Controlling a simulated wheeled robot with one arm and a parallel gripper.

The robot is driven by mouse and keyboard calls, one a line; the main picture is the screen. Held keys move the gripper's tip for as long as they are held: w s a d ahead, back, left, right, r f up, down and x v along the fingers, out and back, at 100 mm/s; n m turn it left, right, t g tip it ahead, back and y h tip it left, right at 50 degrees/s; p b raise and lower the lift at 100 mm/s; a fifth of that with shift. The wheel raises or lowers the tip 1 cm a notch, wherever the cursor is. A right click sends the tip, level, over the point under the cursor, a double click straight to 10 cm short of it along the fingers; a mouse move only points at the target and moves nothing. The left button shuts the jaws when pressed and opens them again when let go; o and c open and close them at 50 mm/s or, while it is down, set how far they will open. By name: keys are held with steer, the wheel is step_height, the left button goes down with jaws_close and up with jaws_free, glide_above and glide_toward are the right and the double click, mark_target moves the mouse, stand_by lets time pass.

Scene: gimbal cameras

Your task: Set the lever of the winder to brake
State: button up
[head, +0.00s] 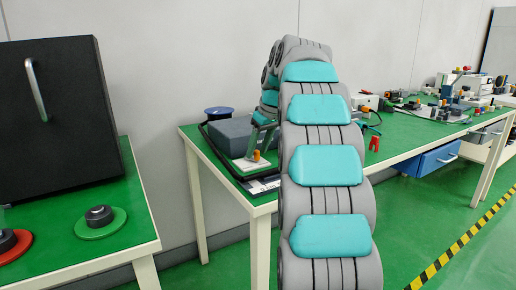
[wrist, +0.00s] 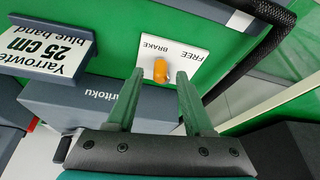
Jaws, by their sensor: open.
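The winder is a dark grey box (head: 228,137) on the green table; part of its body, lettered "ritoku" upside down, shows in the wrist view (wrist: 75,105). Its lever has an orange knob (wrist: 160,70) above a white plate (wrist: 178,48) marked BRAKE and FREE, upside down here. The knob appears nearer the BRAKE word, but the exact lever setting is unclear. The knob also shows in the head view (head: 257,155). My gripper (wrist: 160,73) is open, one finger on each side of the knob in the picture, with visible gaps; depth is hard to judge.
A grey sign (wrist: 55,45) reading "25 cm blue band" stands left in the wrist view. A black ribbed band (wrist: 238,55) runs at right.

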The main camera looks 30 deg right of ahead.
jaws_close()
stand_by(0.5)
